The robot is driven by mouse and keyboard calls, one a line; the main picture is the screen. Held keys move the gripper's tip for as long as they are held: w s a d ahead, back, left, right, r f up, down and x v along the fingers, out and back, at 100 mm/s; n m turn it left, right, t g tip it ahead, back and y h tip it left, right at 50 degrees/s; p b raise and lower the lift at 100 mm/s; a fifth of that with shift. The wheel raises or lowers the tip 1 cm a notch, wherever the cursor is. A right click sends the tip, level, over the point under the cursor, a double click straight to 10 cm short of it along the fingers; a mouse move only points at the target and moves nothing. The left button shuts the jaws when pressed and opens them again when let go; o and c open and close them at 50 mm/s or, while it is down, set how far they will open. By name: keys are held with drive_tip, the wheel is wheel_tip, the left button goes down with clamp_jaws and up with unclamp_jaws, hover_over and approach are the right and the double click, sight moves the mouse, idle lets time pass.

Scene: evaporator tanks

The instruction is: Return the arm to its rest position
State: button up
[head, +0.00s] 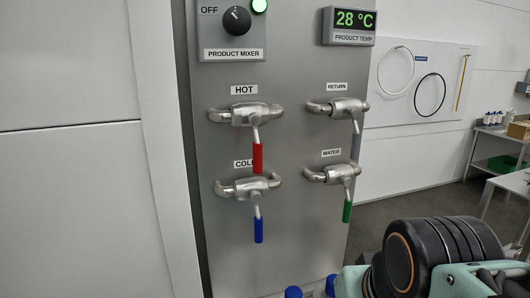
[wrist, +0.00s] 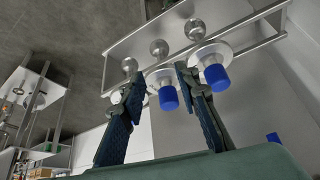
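My arm (head: 440,257), teal with a black ribbed joint, shows at the lower right of the head view, in front of the panel's right edge. The fingers are outside that view. In the wrist view my gripper (wrist: 159,79) has its two dark fingers spread apart with nothing held between them.
A grey panel (head: 290,225) carries a mixer knob (head: 237,20), a 28 °C display (head: 355,19) and valves with red (head: 257,157), blue (head: 258,230), grey (head: 356,147) and green (head: 347,211) handles, all hanging down. A shelf table (head: 510,182) stands far right.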

wheel_tip(320, 180, up, 14)
drive_tip(key=p, duration=1.2)
drive_tip(key=shift+r, duration=0.15)
drive_tip(key=shift+o, duration=0.3)
